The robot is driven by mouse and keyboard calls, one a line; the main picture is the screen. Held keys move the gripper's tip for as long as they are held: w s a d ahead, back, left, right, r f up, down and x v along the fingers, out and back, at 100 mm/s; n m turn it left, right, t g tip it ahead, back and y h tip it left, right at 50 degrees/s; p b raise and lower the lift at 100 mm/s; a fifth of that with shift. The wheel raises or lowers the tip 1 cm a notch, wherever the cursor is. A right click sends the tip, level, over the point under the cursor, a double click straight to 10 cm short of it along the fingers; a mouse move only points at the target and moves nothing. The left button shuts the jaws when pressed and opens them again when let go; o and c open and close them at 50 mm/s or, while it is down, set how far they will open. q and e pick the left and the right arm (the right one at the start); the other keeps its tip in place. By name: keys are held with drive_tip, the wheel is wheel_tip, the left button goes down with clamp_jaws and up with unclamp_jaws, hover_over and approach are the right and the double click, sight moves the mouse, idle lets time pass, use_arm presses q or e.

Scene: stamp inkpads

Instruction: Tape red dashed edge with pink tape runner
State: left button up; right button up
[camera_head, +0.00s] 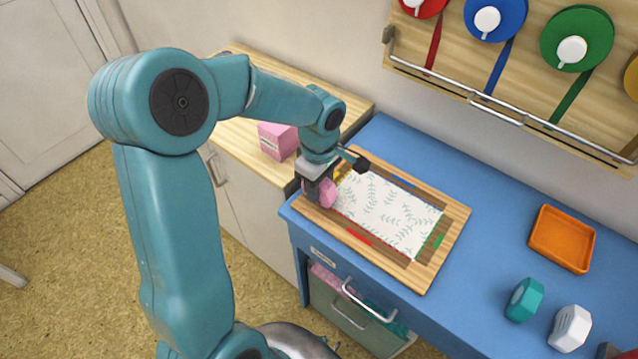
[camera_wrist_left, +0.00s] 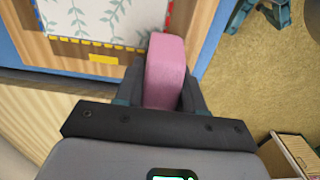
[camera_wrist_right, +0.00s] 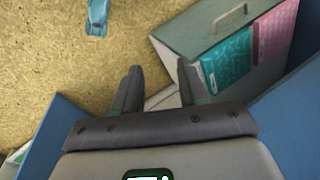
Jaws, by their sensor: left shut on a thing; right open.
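A white leaf-patterned sheet (camera_head: 390,212) lies in a wooden frame board (camera_head: 452,238) on the blue table. Its red edge, marked by a red tab (camera_head: 358,236), is on the near side; red dashes (camera_wrist_left: 169,14) also show in the left wrist view. My left gripper (camera_head: 319,188) is shut on the pink tape runner (camera_head: 327,194), which also shows in the left wrist view (camera_wrist_left: 166,70). It is at the sheet's left corner, by the red edge; I cannot tell whether it touches the paper. My right gripper (camera_wrist_right: 157,78) is open and empty, away from the sheet.
A teal runner (camera_head: 524,300) and a white runner (camera_head: 570,328) stand at the right, near an orange tray (camera_head: 562,240). A pink box (camera_head: 278,141) sits on the wooden cabinet. Below the table is an open drawer (camera_wrist_right: 215,28). Ribbon spools (camera_head: 577,38) hang on the wall.

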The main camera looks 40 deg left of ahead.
sight(333, 195)
use_arm(q)
drive_tip(key=shift+f+b, duration=0.3)
drive_tip(key=shift+f, duration=0.05)
drive_tip(key=shift+w+d, duration=0.1)
drive_tip(key=shift+d, duration=0.45)
drive_tip(key=shift+w+d+b, duration=0.1)
drive_tip(key=shift+d+b, duration=0.5)
drive_tip(key=shift+d, duration=0.65)
drive_tip(key=shift+w+d+b, duration=0.2)
drive_tip(key=shift+d+b, duration=0.3)
drive_tip(key=shift+d, duration=1.25)
drive_tip(key=shift+d, duration=0.15)
drive_tip(key=shift+w+d, duration=0.1)
drive_tip(key=shift+d, duration=0.75)
drive_tip(key=shift+w+d+b, duration=0.1)
drive_tip(key=shift+d+b, duration=0.3)
drive_tip(key=shift+d, duration=0.4)
